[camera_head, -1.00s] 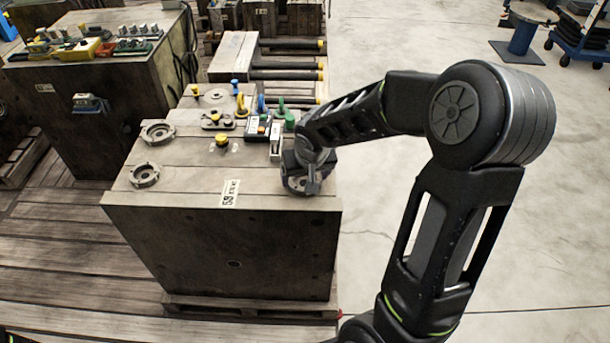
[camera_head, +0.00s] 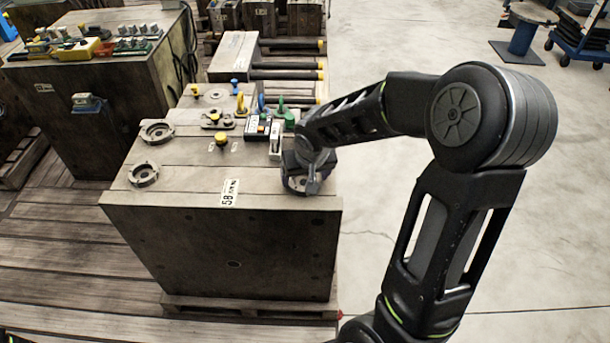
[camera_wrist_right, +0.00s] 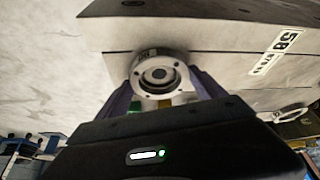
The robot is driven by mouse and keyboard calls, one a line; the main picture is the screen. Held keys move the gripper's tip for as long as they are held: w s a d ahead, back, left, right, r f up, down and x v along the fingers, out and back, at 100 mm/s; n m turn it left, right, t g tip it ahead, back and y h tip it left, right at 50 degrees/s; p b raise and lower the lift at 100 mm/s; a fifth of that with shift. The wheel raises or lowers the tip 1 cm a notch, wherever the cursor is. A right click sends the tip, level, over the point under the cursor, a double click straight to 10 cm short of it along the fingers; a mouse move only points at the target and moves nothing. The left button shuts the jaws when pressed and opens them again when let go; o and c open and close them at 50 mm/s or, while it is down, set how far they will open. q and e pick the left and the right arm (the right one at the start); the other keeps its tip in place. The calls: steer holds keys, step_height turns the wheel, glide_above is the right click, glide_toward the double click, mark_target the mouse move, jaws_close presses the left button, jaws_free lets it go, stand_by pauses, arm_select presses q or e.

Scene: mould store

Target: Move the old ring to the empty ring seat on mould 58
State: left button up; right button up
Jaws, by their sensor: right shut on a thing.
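Mould 58 (camera_head: 235,245) is a large dark block with a pale top plate and a "58" label (camera_head: 230,192). My right gripper (camera_head: 305,184) is at the near right corner of its top. In the right wrist view it is shut on a grey metal ring (camera_wrist_right: 160,74) with a small marked tag, gripped between two dark fingers. The arm and gripper partly hide this ring in the head view; I cannot tell whether it touches the plate. A pale flat round spot (camera_head: 216,95) shows at the top's far side; I cannot tell if it is the empty seat. My left gripper is out of view.
Two other grey rings (camera_head: 157,131) (camera_head: 143,174) sit along the top's left side. Yellow, blue and green fittings and a dark box (camera_head: 257,127) crowd its far right part. Another mould (camera_head: 95,105) stands at the left.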

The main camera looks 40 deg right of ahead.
steer(key=shift+f, duration=0.1)
stand_by(0.3)
steer(key=o, duration=2)
steer(key=shift+o, duration=0.2)
steer(key=v, duration=0.8)
steer(key=shift+f, duration=0.1)
